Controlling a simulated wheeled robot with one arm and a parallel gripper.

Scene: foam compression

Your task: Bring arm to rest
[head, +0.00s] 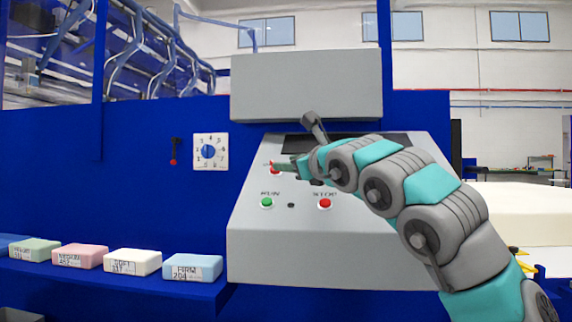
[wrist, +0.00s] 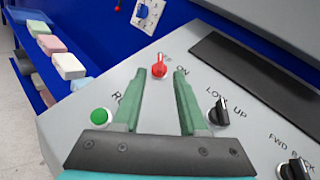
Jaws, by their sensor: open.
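My arm (head: 400,200) reaches in from the lower right of the head view, over the grey control panel. My gripper (wrist: 166,74) is open and empty in the wrist view, its two green fingers apart above the sloping panel face. A red knob (wrist: 160,67) labelled ON stands just beyond the fingertips. In the head view the fingertips (head: 283,168) are close to this knob (head: 275,169); whether they touch cannot be told. The arm hides part of the panel's upper right.
Below are a green RUN button (head: 267,202) and a red STOP button (head: 325,203). Two black knobs, LOW/UP (wrist: 219,110) and FWD/BACK (wrist: 295,169), stand on the panel. Foam blocks (head: 133,261) line a blue shelf at left. A dial (head: 210,151) is on the blue wall.

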